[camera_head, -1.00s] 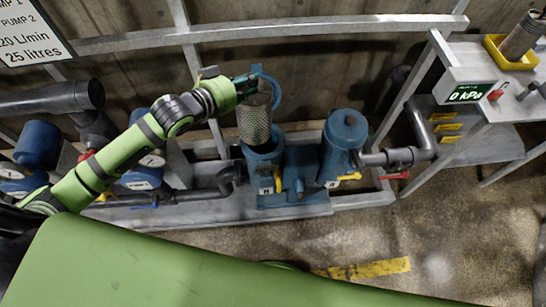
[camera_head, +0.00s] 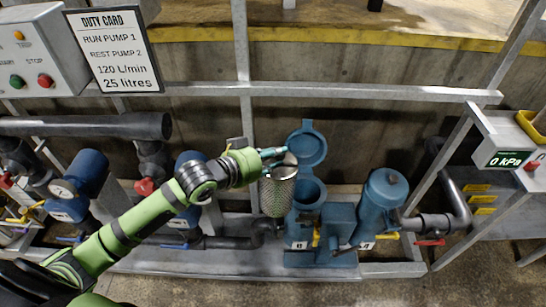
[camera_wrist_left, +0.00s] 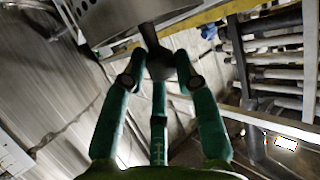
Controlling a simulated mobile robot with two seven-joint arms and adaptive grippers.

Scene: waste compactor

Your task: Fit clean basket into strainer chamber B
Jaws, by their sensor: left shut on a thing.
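The clean basket (camera_head: 279,192), a perforated metal cylinder, hangs roughly upright from my left gripper (camera_head: 274,158). In the left wrist view, the green fingers (camera_wrist_left: 160,68) are shut on the basket's dark grip, with the metal basket (camera_wrist_left: 130,18) beyond. The left strainer chamber (camera_head: 300,228) is blue, with its round lid (camera_head: 307,146) swung up and its mouth (camera_head: 310,190) open. The basket appears just left of this mouth and overlaps the chamber's edge; their depth gap is unclear. The right chamber (camera_head: 382,198) is closed. The chamber labels are too small to read surely. My right gripper is out of view.
A metal frame rail (camera_head: 350,92) runs behind the strainer. Blue pumps with gauges (camera_head: 78,185) and grey pipes stand left. A grey outlet pipe with a red handle (camera_head: 430,242) and a pressure display (camera_head: 507,159) are right. A yellow tray (camera_head: 530,124) shows at the right edge.

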